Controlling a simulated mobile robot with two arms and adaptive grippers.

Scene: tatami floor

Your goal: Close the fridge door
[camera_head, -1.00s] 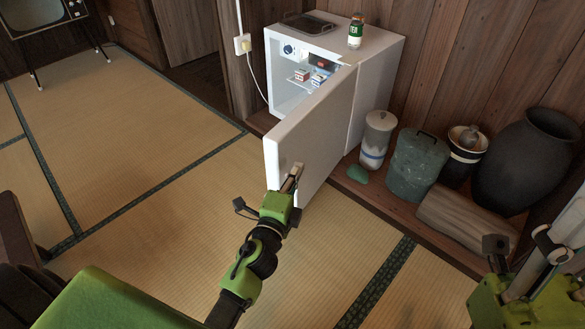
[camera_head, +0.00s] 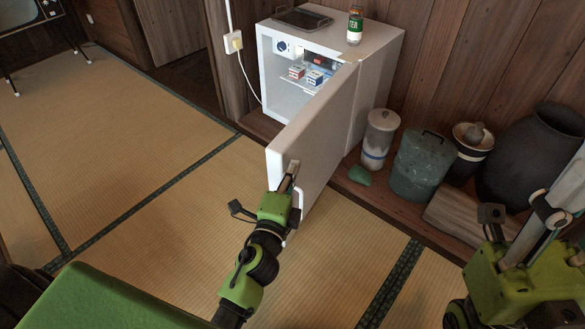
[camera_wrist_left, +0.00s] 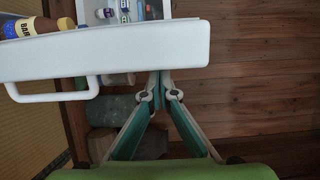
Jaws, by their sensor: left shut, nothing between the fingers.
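The small white fridge (camera_head: 373,85) stands against the wall with its door (camera_head: 312,140) wide open, swung out toward me. In the left wrist view the door (camera_wrist_left: 110,50) crosses the top as a white slab, with a white handle (camera_wrist_left: 52,95) at left. My left gripper (camera_head: 292,172) is shut and empty, its tips at the door's outer face near the free edge. In the left wrist view its fingertips (camera_wrist_left: 161,82) meet just below the slab; contact is hard to tell. My right gripper (camera_head: 520,265) is at the lower right, away from the fridge; its fingers are unclear.
Small boxes (camera_head: 315,77) sit inside the fridge; a tray (camera_head: 301,18) and a bottle (camera_head: 355,25) stand on top. A white canister (camera_head: 380,135), a lidded bin (camera_head: 418,165) and a dark jar (camera_head: 530,160) line the wall at right. Tatami (camera_head: 130,130) at left is clear.

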